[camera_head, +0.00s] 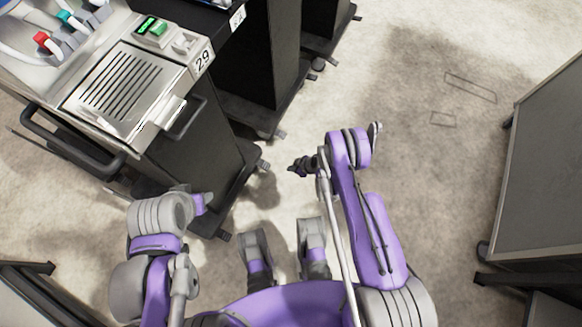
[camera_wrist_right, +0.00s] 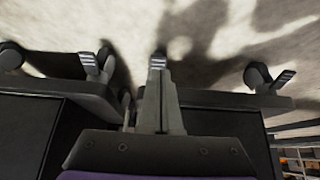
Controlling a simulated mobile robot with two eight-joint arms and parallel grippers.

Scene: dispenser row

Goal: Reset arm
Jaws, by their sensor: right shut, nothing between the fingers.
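My right arm reaches forward in the head view, and its right gripper (camera_head: 297,168) is over bare floor, right of the dispenser cart marked 29. In the right wrist view the fingers of this gripper (camera_wrist_right: 158,64) are together with nothing between them. My left arm is bent at the lower left of the head view, close to the cart's front; its fingers do not show.
The dispenser cart 29 (camera_head: 150,62) stands at the upper left, with a metal grille and side handles (camera_head: 62,145). Dark carts (camera_head: 262,60) stand behind it. A grey panel (camera_head: 548,165) is at the right. Concrete floor (camera_head: 430,170) between is clear.

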